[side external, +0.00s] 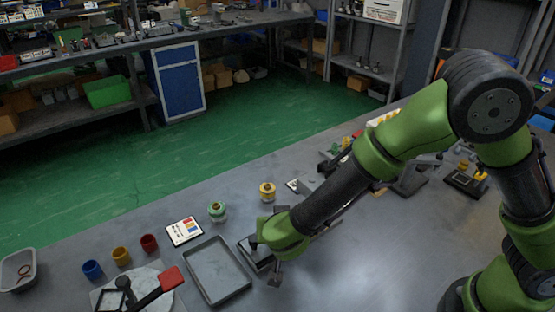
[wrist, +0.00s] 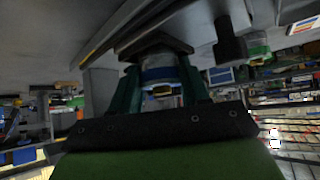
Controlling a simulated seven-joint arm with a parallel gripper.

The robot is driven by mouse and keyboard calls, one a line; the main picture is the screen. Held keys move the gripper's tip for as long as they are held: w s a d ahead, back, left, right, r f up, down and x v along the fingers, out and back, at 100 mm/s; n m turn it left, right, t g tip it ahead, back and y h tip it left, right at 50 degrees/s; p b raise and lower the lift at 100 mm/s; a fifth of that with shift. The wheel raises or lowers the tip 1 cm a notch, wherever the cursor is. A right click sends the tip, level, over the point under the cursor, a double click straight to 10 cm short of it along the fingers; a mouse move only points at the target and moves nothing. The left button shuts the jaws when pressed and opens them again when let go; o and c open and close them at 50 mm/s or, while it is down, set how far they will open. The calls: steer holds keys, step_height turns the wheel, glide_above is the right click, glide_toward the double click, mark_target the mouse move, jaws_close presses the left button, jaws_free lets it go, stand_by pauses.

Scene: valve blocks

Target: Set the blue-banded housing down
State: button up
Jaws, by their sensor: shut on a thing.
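The blue-banded housing (wrist: 160,74) shows in the wrist view as a pale cylinder with a blue band, between the two green fingers of my gripper (wrist: 160,84). My gripper is shut on it. A dark angular block or plate (wrist: 152,44) lies right beyond the housing's far end; I cannot tell whether they touch. In the side view my gripper (side external: 266,258) is low over the bench, right of the grey tray, at a dark fixture (side external: 250,250). The held housing is hidden there behind the gripper.
The empty grey tray (side external: 217,272) is close left of my gripper. A green-banded housing (side external: 217,211) and a yellow-banded one (side external: 267,191) stand behind. A colour card (side external: 184,231), blue, yellow and red cups (side external: 149,243) and a red-handled tool (side external: 170,279) are further left.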

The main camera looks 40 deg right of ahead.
steer(key=shift+f, duration=0.45)
steer(key=o, duration=1.2)
steer(key=shift+d, duration=0.1)
steer(key=shift+o, duration=0.3)
steer(key=shift+s+f, duration=0.1)
steer(key=w+r+v, duration=0.1)
steer(key=v, duration=1.2)
steer(key=s+d+r+n+y, duration=0.1)
steer(key=s+d+r+y, duration=0.2)
steer(key=d, duration=0.7)
steer(key=s+d+r+n+y, duration=0.1)
steer(key=s+d+r+y, duration=0.3)
steer(key=s+d+r, duration=0.2)
steer(key=d+r, duration=0.2)
steer(key=d, duration=0.2)
steer(key=shift+d+r+n, duration=0.2)
steer(key=shift+r+n, duration=0.1)
steer(key=shift+n, duration=0.1)
steer(key=shift+s, duration=0.1)
